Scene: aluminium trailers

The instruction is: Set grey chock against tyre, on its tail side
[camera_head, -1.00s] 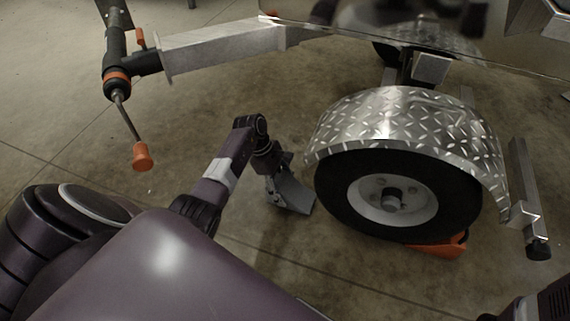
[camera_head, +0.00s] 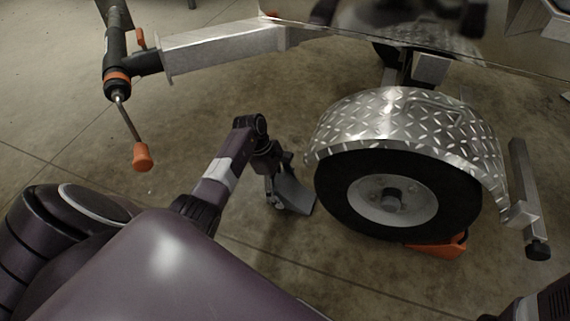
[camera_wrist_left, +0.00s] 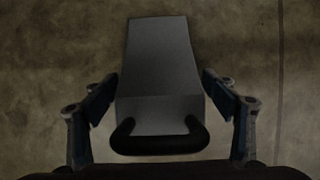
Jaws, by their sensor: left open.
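The grey chock (camera_head: 294,194) is on the floor just left of the tyre (camera_head: 337,207), on the side of the drawbar and crank. Its low edge is toward the tyre; I cannot tell whether they touch. My left gripper (camera_head: 274,192) is open at the chock's left end. In the left wrist view the chock (camera_wrist_left: 160,70) lies between the two spread fingers (camera_wrist_left: 160,95), its dark handle (camera_wrist_left: 160,138) nearest the palm. The fingers are close to its sides. My right gripper is not seen.
An orange chock (camera_head: 438,247) sits at the tyre's lower right. A tread-plate mudguard (camera_head: 400,120) covers the tyre's top. The drawbar (camera_head: 220,50) and an orange-handled crank (camera_head: 142,157) are at upper left. A metal post (camera_head: 526,195) hangs at right. Floor left of the chock is clear.

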